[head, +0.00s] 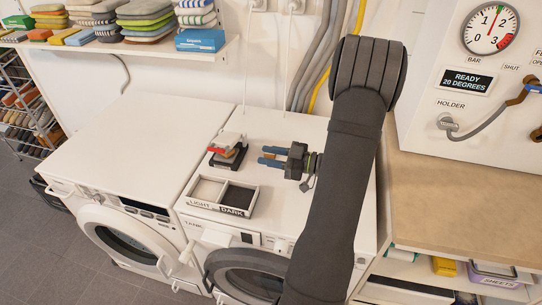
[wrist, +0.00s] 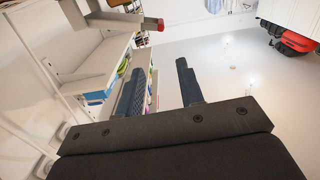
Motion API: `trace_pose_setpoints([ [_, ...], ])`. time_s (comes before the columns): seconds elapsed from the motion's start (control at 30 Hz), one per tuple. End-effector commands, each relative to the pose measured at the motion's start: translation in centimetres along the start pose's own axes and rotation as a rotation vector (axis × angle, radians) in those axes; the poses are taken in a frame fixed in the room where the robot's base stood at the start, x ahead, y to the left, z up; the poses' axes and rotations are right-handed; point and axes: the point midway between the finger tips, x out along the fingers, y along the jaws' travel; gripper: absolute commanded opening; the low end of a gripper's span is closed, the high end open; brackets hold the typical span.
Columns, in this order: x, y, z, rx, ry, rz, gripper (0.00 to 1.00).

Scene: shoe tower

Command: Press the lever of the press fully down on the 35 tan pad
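My gripper (head: 267,156) is above the top of the right-hand washing machine in the head view, with its two blue fingers pointing left. The fingers are apart with nothing between them, which also shows in the wrist view (wrist: 160,68). Just left of the fingertips is a small stacked object (head: 228,151) with a pale top, a red part and a dark base; it may be the press. In the wrist view a grey bar with a red end (wrist: 158,25) is at upper left, apart from the fingers; it may be the lever. I cannot make out a tan pad marked 35.
A two-part tray (head: 188,206) labelled LIGHT and DARK sits at the machine's front edge. A shelf (head: 130,48) of folded cloths is at back left. A panel with a gauge (head: 490,28) and a holder (head: 449,122) stands right. The left machine top (head: 140,140) is clear.

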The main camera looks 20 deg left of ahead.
Motion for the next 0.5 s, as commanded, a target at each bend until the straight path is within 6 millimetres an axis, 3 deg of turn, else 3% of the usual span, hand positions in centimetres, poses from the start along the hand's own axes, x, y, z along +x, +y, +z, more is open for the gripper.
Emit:
trace_pose_setpoints([
  [0.33,-0.38,0.00,0.00,0.000,0.000,0.000,0.33],
  [0.5,0.19,0.13,-0.45,0.019,-0.024,-0.035,0.00],
])
